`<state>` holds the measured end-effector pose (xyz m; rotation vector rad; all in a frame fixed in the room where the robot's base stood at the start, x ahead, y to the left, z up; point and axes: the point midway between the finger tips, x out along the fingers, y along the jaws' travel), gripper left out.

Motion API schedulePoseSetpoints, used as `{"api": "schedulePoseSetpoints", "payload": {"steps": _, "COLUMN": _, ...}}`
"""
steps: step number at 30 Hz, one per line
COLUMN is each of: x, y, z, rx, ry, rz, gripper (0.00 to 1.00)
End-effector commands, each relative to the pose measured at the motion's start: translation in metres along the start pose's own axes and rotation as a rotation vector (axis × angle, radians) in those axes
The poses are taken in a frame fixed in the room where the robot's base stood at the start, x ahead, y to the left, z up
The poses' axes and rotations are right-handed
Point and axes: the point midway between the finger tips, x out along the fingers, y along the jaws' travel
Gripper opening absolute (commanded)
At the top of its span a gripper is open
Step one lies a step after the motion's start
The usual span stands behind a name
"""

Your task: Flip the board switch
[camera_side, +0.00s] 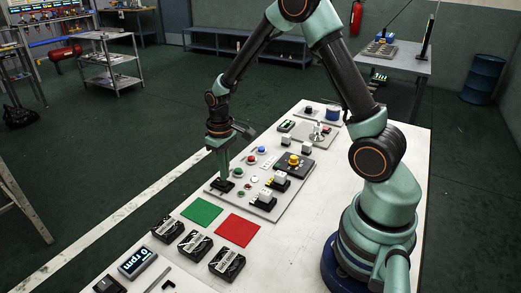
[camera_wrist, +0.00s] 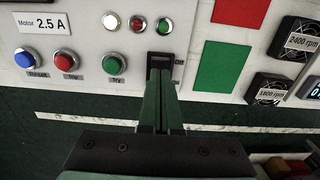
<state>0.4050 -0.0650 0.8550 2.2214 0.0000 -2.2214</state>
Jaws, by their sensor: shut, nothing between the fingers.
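The board switch (camera_wrist: 159,60) is a small black block on the pale board (camera_wrist: 205,85), with small labels at its right side. My gripper (camera_wrist: 160,75) is shut and empty, its fingertips at the switch's near edge and hiding part of it. In the side view my gripper (camera_side: 224,177) points down at the black switch base (camera_side: 222,187) at the board's near left corner. The lever position is hidden, and I cannot tell whether the fingers touch it.
Blue, red and green buttons (camera_wrist: 114,64) lie left of the switch, with several small lamps (camera_wrist: 137,24) above it. Green (camera_side: 202,211) and red (camera_side: 238,230) squares lie in front of the board, with several labelled black fans (camera_side: 194,244) beyond them.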

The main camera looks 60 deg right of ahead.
Motion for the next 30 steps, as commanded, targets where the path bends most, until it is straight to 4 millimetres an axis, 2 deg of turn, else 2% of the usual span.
{"api": "schedulePoseSetpoints", "payload": {"steps": 30, "x": 0.0089, "y": 0.0001, "z": -0.0003, "rx": 0.000, "ry": 0.000, "rz": 0.000, "gripper": 0.00}}
